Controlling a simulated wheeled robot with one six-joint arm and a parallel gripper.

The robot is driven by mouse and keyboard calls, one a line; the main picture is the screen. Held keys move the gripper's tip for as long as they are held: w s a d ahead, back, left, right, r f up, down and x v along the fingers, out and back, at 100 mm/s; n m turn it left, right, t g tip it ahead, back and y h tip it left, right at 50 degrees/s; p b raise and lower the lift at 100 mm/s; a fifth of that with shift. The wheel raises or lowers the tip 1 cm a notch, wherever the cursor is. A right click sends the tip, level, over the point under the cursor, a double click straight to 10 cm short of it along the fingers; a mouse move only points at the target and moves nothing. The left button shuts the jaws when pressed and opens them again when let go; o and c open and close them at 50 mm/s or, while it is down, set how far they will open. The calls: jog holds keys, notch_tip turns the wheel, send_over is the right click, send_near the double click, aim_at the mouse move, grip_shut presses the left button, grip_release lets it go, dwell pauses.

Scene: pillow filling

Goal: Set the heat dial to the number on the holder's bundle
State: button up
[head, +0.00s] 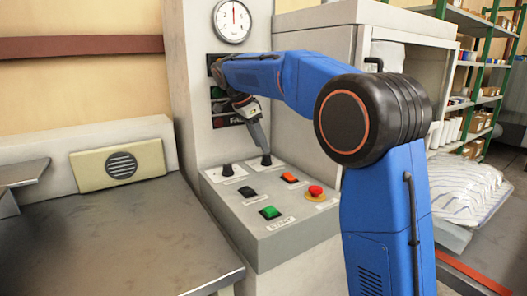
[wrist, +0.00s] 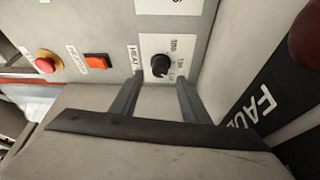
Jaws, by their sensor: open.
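The heat dial (wrist: 160,66) is a black knob on a white plate on the grey console, with a HEAT label beside it. Its printed numbers are too small to read surely, and I cannot tell which one it points at. In the head view the heat dial (head: 266,160) is the right one of two black knobs. My gripper (wrist: 158,88) is open and empty, pointing at the dial, with one finger to each side of it in the picture. I cannot tell whether they touch it. In the head view my gripper (head: 262,142) is just above the dial. No holder or numbered bundle is identifiable.
The console also carries a second knob (head: 227,170), a black switch (head: 247,192), an orange switch (head: 290,177), a red stop button (head: 315,191) and a green START button (head: 270,212). A gauge (head: 232,21) hangs above. A bare metal table (head: 110,235) stands left.

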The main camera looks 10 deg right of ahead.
jog(key=v, duration=0.7)
jog(key=shift+r, duration=0.25)
jog(key=shift+a, duration=0.1)
jog(key=n+t+y, duration=0.4)
jog(key=n+y, duration=0.1)
jog(key=n, duration=1.3)
send_near(267, 156)
jog(key=x, duration=0.8)
jog(key=shift+w+f, duration=0.15)
jog(key=c, duration=1)
